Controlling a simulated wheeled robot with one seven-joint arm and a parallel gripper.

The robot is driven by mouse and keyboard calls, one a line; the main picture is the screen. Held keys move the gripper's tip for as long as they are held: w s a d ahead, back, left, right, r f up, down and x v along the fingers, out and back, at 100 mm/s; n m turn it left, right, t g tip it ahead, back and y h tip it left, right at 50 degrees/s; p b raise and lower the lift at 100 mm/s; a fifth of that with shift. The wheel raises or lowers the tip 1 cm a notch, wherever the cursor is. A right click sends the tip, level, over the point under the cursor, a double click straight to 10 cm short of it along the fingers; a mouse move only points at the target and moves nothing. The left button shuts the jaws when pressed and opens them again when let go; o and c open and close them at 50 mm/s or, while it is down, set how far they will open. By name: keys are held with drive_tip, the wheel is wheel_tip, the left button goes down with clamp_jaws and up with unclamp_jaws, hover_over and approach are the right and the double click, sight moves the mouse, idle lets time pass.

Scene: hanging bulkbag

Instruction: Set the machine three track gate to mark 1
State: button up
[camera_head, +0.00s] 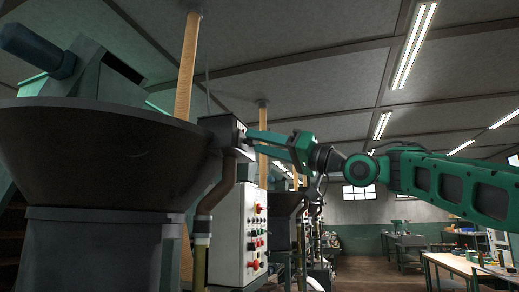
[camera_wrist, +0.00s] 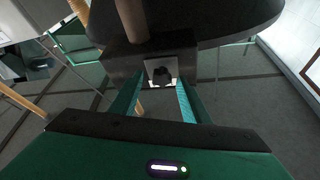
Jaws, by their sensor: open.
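My gripper (camera_head: 258,136) reaches left to a dark box (camera_head: 222,130) beside a large dark bowl (camera_head: 100,150). In the wrist view, the two teal fingers of my gripper (camera_wrist: 158,84) are open and apart. Between them shows a small black knob (camera_wrist: 162,76) on a pale square plate (camera_wrist: 150,65), set on the face of the dark box (camera_wrist: 118,62). The fingers stand either side of the knob; I cannot tell whether they touch it. No track gate or mark can be made out clearly, and no machine number is readable.
A brown pipe (camera_head: 218,190) runs down from the box. More machines (camera_head: 290,215) stand behind it. A workbench (camera_head: 455,265) is at the lower right. Open floor (camera_head: 365,270) lies between.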

drive_tip(key=shift+w+a+r, duration=0.15)
drive_tip(key=shift+a, duration=0.25)
clamp_jaws()
drive_tip(key=shift+s+a, duration=0.2)
drive_tip(key=shift+s, duration=0.4)
unclamp_jaws()
drive_tip(key=shift+d, duration=0.1)
drive_tip(key=v, duration=1)
drive_tip(key=shift+d+f, duration=0.2)
drive_tip(key=shift+d, duration=0.1)
